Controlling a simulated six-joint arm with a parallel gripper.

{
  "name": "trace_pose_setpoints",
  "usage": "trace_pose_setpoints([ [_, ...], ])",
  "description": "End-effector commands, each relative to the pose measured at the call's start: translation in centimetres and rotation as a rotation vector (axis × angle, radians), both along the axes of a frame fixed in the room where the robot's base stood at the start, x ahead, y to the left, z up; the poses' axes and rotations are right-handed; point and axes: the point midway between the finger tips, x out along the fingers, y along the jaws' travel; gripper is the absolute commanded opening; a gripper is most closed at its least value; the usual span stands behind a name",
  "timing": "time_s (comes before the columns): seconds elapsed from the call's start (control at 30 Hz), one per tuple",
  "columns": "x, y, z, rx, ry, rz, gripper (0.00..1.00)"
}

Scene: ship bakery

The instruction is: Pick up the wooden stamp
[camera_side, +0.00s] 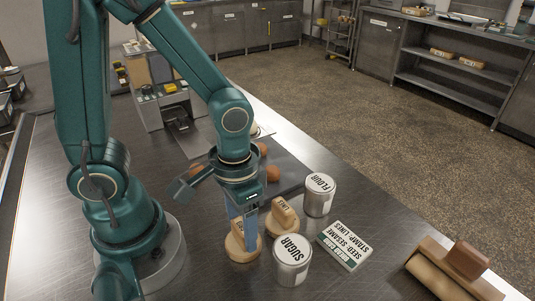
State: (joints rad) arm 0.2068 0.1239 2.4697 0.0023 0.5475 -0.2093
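My gripper (243,236) points down over a wooden stamp with a round base (243,252) on the metal table. The fingers reach down to this stamp's labelled handle; I cannot tell whether they are shut on it or only around it. A second wooden stamp (283,216), with a rounded handle and a dark label, stands just to the right, apart from the fingers. A larger wooden piece with a block handle (466,260) lies at the right front. Which of these is the named stamp is not clear.
A SUGAR tin (292,262) stands close in front right of the gripper. A FLOUR tin (319,196) stands behind the second stamp. Brown round items (272,173) lie behind the gripper. A grey rack (165,100) stands farther back.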

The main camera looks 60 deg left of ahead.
Motion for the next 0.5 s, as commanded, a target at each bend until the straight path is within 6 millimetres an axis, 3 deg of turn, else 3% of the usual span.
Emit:
trace_pose_setpoints([
  [0.03, 0.0, 0.0, 0.01, 0.0, 0.0, 0.0, 0.18],
  [0.07, 0.0, 0.0, 0.01, 0.0, 0.0, 0.0, 0.07],
  [0.1, 0.01, 0.0, 0.01, 0.0, 0.0, 0.0, 0.02],
  [0.5, 0.12, -0.03, 0.66, -0.001, -0.004, 0.0, 0.01],
])
